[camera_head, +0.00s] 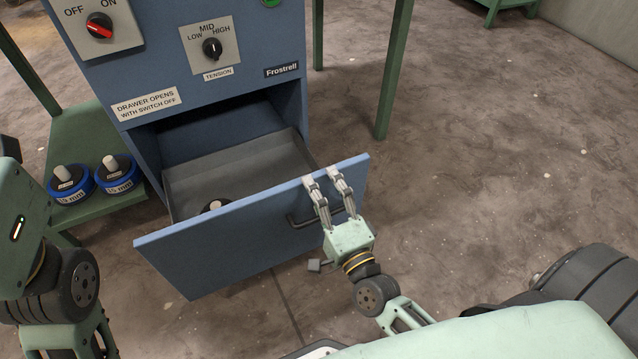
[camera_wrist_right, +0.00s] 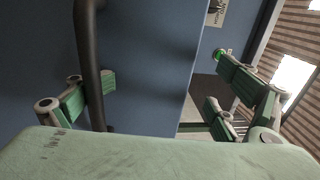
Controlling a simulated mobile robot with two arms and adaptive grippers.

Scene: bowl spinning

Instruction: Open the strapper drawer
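The strapper (camera_head: 150,60) is a blue cabinet with its drawer pulled well out. The drawer front (camera_head: 215,245) is a blue panel with a dark bar handle (camera_head: 300,217) at its right. The grey tray (camera_head: 240,165) shows behind it, with a partly hidden dark round object (camera_head: 215,206) inside. My right gripper (camera_head: 321,178) is at the top edge of the drawer front, above the handle. In the right wrist view its fingers (camera_wrist_right: 165,75) are spread, one by the handle (camera_wrist_right: 90,60), the other past the panel's edge. My left gripper is out of view.
A red-marked OFF/ON switch (camera_head: 99,27) and a tension knob (camera_head: 212,48) sit on the cabinet. A label reads that the drawer opens with the switch off. Blue spools (camera_head: 118,174) stand on a green shelf (camera_head: 95,212) at left. Floor at right (camera_head: 480,150) is clear.

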